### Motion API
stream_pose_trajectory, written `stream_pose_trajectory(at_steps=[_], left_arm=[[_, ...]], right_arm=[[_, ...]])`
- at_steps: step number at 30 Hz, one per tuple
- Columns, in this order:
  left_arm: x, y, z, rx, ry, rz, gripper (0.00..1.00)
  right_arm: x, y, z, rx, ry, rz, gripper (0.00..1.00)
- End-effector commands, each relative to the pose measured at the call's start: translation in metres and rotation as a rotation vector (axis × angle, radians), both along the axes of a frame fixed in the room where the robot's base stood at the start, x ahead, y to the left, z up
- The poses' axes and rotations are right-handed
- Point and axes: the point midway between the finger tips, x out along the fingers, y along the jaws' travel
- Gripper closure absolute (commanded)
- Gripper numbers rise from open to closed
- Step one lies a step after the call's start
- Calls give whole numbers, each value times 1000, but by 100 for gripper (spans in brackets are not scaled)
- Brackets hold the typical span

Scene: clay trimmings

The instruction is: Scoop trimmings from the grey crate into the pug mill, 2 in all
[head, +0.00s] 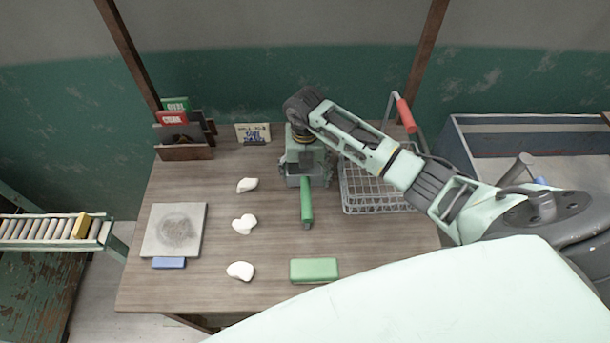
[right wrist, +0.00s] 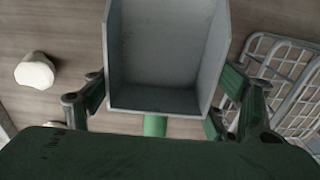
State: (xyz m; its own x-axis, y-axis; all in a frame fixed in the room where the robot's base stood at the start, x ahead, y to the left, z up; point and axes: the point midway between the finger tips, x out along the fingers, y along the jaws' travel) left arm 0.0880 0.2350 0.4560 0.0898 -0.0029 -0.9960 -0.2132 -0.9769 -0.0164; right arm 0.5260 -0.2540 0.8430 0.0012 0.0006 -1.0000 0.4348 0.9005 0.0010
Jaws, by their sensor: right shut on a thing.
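My right gripper (head: 305,168) is over the back middle of the wooden table, shut on a grey box-shaped scoop. In the right wrist view the scoop (right wrist: 168,55) sits between the two fingers, and the visible part of its inside is bare. Its green handle (head: 306,203) points toward the table's front. Three white lumps (head: 244,224) lie in a row on the table, left of the scoop; one shows in the right wrist view (right wrist: 35,71). A large grey-blue open bin (head: 480,122) stands at the right, partly hidden by my arm. I cannot make out a pug mill. My left gripper is not in view.
A wire basket (head: 376,208) with a red grip stands right of the scoop, under my arm. A green block (head: 314,270), a pale square slab (head: 152,231), a blue block (head: 169,263) and a wooden rack (head: 186,151) are on the table. A roller conveyor (head: 40,229) is at left.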

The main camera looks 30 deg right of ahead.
Motion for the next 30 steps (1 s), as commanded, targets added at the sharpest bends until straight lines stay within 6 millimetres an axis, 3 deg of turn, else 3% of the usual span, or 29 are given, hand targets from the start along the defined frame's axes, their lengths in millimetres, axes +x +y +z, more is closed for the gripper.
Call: stream_pose_trajectory(at_steps=[5, 21, 30], left_arm=[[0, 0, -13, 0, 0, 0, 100], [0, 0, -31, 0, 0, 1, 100], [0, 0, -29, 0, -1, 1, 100]], right_arm=[[2, -1, 27, -1, -7, 2, 55], [-85, 40, 86, 0, -1, 4, 55], [-105, 49, 101, -1, 0, 0, 55]])
